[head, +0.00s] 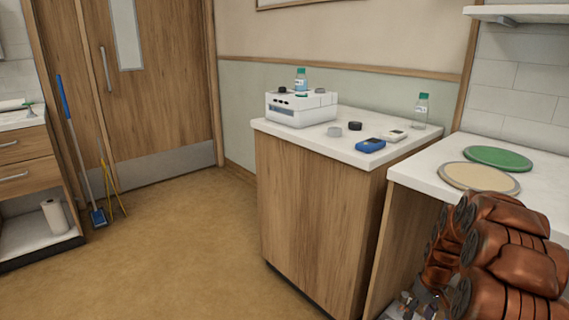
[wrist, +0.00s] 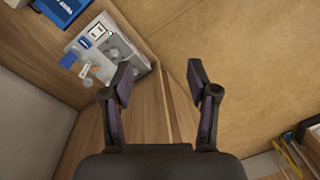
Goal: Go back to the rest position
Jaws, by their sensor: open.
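My gripper (wrist: 161,82) shows in the wrist view with its two dark fingers spread apart and nothing between them. Beyond the fingers are a wooden surface (wrist: 146,98) and the tan floor (wrist: 235,60). In the head view my copper-coloured arm is folded at the lower right, beside the white counter. The gripper itself cannot be made out clearly there.
A wooden cabinet (head: 310,210) bears a white device (head: 300,108), bottles and a blue meter (head: 370,145). A green disc (head: 497,158) and a beige disc (head: 478,178) lie on the right counter (head: 430,178). A tray (wrist: 108,58) holds small items.

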